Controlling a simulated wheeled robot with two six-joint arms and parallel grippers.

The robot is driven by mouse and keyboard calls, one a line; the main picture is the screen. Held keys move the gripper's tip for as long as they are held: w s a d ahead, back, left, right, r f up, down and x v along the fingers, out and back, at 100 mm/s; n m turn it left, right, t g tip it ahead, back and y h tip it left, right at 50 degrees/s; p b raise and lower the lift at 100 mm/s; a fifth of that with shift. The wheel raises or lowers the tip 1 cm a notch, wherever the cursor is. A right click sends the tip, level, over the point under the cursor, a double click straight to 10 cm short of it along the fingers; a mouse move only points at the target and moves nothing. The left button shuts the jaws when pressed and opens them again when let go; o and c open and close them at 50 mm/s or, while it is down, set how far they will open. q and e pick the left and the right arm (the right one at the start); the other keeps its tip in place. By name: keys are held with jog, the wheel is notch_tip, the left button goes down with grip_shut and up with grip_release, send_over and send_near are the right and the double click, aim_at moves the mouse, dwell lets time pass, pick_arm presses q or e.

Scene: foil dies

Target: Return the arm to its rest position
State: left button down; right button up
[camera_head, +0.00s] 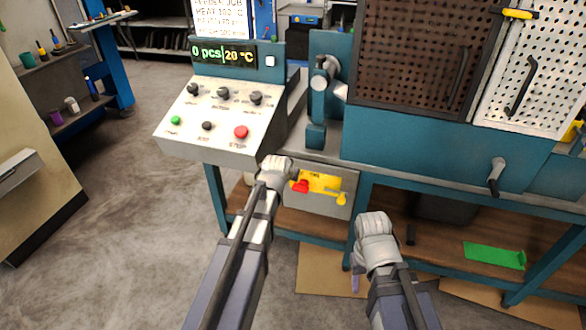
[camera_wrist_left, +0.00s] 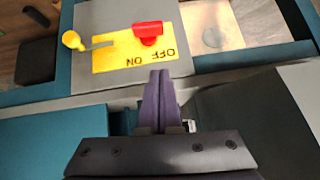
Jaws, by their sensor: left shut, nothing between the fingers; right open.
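My left arm reaches up the middle of the head view, and its wrist is just left of the yellow switch plate (camera_head: 322,181). In the left wrist view my left gripper (camera_wrist_left: 160,98) is shut with nothing in it. It points at the yellow plate (camera_wrist_left: 112,58), apart from it as far as I can tell. The plate carries a red knob (camera_wrist_left: 148,30) and the words OFF and ON. My right gripper (camera_head: 356,280) is below and right of the plate, open; only a purple finger shows under the wrist, and the rest is hidden.
The control panel (camera_head: 220,125) with knobs, buttons and a display reading 0 pcs, 20 °C stands above my left wrist. The teal press bench (camera_head: 420,150) with a perforated guard is at right. A green piece (camera_head: 494,256) lies on the lower shelf. Open floor is at left.

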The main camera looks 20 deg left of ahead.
pick_arm(q)
jog(key=shift+s, duration=0.1)
jog(key=shift+r, duration=0.1)
dwell(0.3)
jog(key=s+d+r+m+g+p, duration=0.1)
jog(key=s+d+r+g+p, duration=0.2)
jog(key=s+p, duration=0.4)
jog(key=s+d+r+m+g+p, duration=0.1)
jog(key=s+d+r+g+p, duration=0.2)
jog(key=s, duration=0.9)
jog(key=s+d+r+m+g+p, duration=0.1)
jog(key=s+d+r+g+p, duration=0.2)
jog(key=s+d+r+p, duration=0.5)
jog(key=s+d+p, duration=0.1)
jog(key=p, duration=0.1)
jog(key=shift+s+d+r+y+p, duration=0.15)
jog(key=shift+s+d+y+p, duration=0.15)
jog(key=shift+y, duration=0.1)
jog(key=shift+w, duration=0.1)
